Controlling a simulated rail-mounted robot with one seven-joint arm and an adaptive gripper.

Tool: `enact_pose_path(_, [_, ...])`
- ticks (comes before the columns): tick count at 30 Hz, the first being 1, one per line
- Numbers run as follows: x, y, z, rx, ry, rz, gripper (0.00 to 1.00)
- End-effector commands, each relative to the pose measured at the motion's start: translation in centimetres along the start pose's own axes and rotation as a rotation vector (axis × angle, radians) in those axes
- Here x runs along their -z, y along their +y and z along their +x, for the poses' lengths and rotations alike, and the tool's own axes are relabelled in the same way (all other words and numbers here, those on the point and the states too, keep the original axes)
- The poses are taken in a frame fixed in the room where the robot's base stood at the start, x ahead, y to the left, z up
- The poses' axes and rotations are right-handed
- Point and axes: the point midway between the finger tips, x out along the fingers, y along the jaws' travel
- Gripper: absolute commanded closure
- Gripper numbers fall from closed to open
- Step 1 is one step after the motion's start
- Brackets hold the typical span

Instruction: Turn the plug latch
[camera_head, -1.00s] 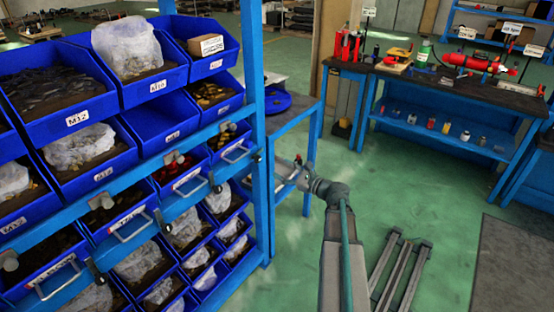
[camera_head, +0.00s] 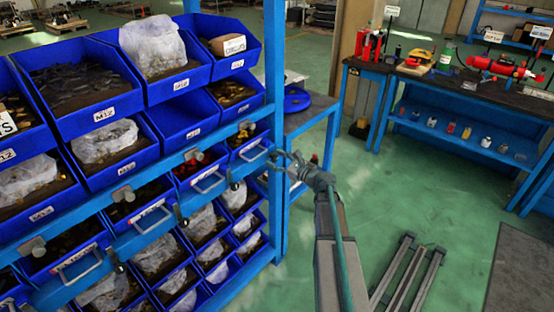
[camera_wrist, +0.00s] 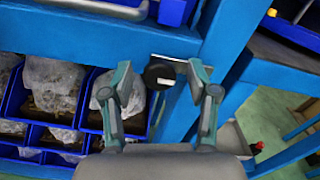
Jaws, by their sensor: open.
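The plug latch (camera_wrist: 158,73) shows in the wrist view as a dark round knob with a light mark, on a light metal plate against the blue rack frame. My gripper (camera_wrist: 161,84) is open, with one finger on each side of the knob in the picture. Gaps show between the knob and both fingers, and I cannot tell how far the knob lies beyond the tips. In the head view my gripper (camera_head: 284,160) is close to the rack's right post. There I cannot clearly separate the latch from the gripper.
The blue rack post (camera_head: 275,80) stands beside my gripper. Blue bins (camera_head: 110,112) with bagged parts fill the rack, with handles and other knobs along its rails. A blue side table (camera_head: 318,110) is behind the gripper. A workbench (camera_head: 470,92) stands at back right, with open green floor before it.

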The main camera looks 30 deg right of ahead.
Motion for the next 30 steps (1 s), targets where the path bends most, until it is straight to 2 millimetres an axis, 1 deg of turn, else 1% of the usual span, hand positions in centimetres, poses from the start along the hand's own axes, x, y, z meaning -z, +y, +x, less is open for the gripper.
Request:
enact_pose_path(7, [0.01, 0.03, 0.07, 0.000, 0.000, 0.000, 0.41])
enact_pose_path(8, [0.01, 0.03, 0.07, 0.000, 0.000, 0.000, 0.44])
enact_pose_path(9, [0.01, 0.03, 0.07, 0.000, 0.000, 0.000, 0.51])
enact_pose_path(18, [0.01, 0.03, 0.06, 0.000, 0.000, 0.000, 1.00])
enact_pose_path(25, [0.13, 0.08, 0.04, 0.000, -0.001, -0.015, 1.00])
enact_pose_path(30, [0.36, 0.17, 0.03, 0.000, -0.001, -0.068, 1.00])
